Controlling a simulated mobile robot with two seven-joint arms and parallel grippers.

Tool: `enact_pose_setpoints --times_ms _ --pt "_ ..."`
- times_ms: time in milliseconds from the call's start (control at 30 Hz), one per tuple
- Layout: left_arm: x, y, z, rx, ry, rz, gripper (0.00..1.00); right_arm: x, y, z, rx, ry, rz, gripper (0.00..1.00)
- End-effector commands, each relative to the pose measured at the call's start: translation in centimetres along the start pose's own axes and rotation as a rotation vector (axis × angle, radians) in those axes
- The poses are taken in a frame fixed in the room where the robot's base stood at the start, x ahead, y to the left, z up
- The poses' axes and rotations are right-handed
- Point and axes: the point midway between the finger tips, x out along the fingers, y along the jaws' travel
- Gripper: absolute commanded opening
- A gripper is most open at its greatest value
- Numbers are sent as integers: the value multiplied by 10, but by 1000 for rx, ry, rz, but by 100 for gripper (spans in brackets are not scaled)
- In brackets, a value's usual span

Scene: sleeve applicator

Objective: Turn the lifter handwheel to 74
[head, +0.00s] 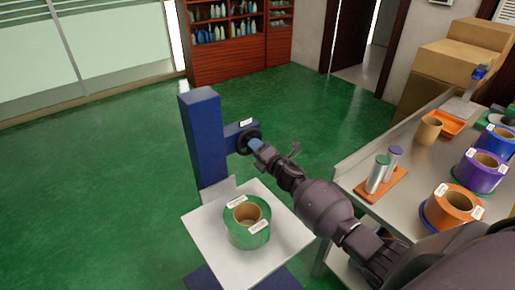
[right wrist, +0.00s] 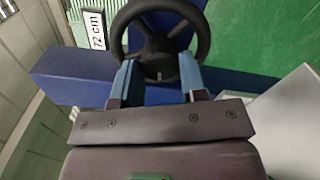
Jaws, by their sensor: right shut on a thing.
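The black lifter handwheel (head: 246,137) sits on the side of the lifter's blue column (head: 203,135). In the right wrist view the handwheel (right wrist: 158,44) shows its spokes and rim from close up. A white label (right wrist: 96,30) beside it reads 72 cm. My right gripper (head: 257,145) is at the wheel. Its blue fingers (right wrist: 160,82) are shut on the lower part of the handwheel, one on each side. The lifter's white platform (head: 215,265) carries a green roll (head: 247,236) with a brown core. My left gripper is not in view.
A metal table (head: 345,180) on the right holds an orange roll (head: 452,207), a purple roll (head: 478,172), two cylinders on an orange base (head: 382,184) and an orange tray (head: 446,122). Cardboard boxes (head: 447,65) stand behind it. The green floor left of the lifter is clear.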

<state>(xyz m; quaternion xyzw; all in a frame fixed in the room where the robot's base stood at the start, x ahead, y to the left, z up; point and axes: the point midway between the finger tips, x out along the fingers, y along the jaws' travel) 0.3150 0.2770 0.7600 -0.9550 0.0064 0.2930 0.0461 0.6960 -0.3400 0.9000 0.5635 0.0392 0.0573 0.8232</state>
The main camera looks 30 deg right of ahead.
Motion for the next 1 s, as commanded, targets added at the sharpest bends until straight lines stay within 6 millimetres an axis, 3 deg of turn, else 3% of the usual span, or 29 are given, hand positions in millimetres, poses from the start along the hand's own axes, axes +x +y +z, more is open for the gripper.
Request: enact_pose_setpoints --times_ms 400,1000 --pt "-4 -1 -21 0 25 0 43 0 1 0 397 0 -1 16" --pt "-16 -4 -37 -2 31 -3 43 0 1 0 966 1 -1 16"
